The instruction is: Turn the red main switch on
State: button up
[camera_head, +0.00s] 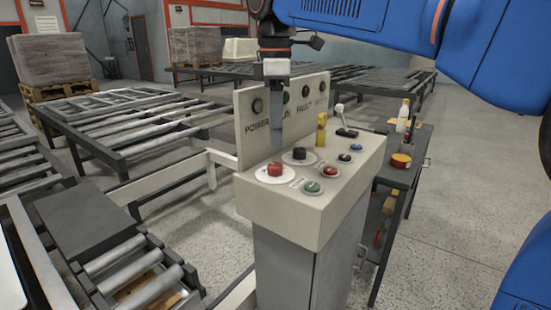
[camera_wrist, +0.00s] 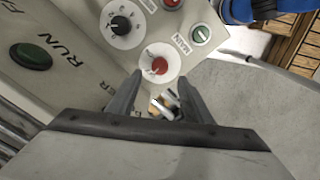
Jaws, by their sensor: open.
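The red main switch (camera_head: 275,169) is a red knob on a white round plate, at the front left of the control box top (camera_head: 345,185). In the wrist view the red knob (camera_wrist: 160,66) lies just beyond and between the fingertips. My gripper (camera_head: 277,146) points down above the knob, with its two fingers apart in the wrist view (camera_wrist: 159,80) and nothing held between them. In the head view one finger overlaps the area just behind the knob, so I cannot tell the exact gap. The way the knob is turned is not clear.
Close by stand a black knob (camera_head: 299,153), a green button (camera_head: 312,187), a red button (camera_head: 330,171), a yellow part (camera_head: 321,129) and a lever (camera_head: 341,118). An upright lamp panel (camera_head: 252,143) rises behind. Roller conveyors (camera_head: 130,115) lie left; a side table (camera_head: 420,142) stands right.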

aim_at(275, 164)
notch_tip(275, 164, down, 8)
jog(key=shift+r, duration=0.15)
jog(key=shift+c, duration=0.7)
jog(key=c, duration=0.9)
